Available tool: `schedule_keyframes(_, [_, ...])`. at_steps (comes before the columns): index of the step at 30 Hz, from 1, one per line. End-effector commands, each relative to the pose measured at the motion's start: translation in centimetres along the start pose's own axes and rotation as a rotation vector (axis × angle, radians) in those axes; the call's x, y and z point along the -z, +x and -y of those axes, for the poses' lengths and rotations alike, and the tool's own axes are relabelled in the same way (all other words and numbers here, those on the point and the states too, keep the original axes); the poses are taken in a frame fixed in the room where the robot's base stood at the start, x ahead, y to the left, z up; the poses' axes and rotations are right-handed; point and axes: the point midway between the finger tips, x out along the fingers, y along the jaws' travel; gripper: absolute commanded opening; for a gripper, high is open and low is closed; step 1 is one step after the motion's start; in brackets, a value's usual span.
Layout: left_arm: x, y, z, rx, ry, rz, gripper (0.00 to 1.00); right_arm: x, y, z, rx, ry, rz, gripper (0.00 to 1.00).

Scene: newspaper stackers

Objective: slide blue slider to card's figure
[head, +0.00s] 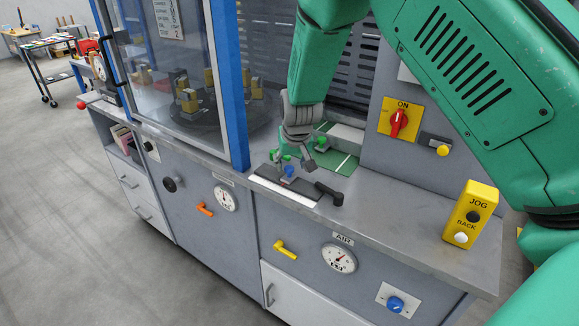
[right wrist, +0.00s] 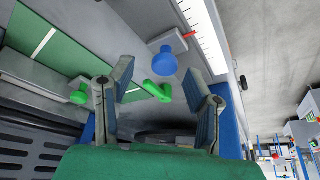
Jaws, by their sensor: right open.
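The blue slider (head: 289,171) stands at a white scale strip (head: 286,192) on the bench top. In the right wrist view the blue slider (right wrist: 162,62) has a round knob, with a red pointer (right wrist: 189,35) beside the scale (right wrist: 205,33). My right gripper (head: 292,164) is open, low over the bench. In the right wrist view its fingers (right wrist: 160,76) lie either side of the knob, with gaps on both sides; contact is not visible. My left gripper is not in view.
Green clamp handles (right wrist: 157,92) sit close to my right fingers. A black handle (head: 329,194) lies at the scale's right end. A green board (head: 341,160) is behind. A red ON switch (head: 399,122) and yellow JOG box (head: 472,212) stand to the right.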

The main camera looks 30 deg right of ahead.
Motion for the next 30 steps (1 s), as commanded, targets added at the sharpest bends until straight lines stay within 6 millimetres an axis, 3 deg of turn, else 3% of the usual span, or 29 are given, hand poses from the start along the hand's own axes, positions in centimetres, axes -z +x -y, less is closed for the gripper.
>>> schedule_keyframes(6, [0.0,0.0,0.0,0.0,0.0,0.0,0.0,0.0,1.7,0.3,-0.002,-0.004,-0.002,0.44])
schedule_keyframes(15, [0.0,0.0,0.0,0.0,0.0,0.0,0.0,0.0,1.9,0.2,-0.001,-0.003,-0.002,0.44])
schedule_keyframes(19, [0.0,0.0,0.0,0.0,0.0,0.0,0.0,0.0,1.9,0.2,0.0,-0.003,-0.002,0.0])
schedule_keyframes(30, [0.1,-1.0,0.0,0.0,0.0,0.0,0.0,0.8,2.3,0.8,-0.005,-0.003,0.002,0.0])
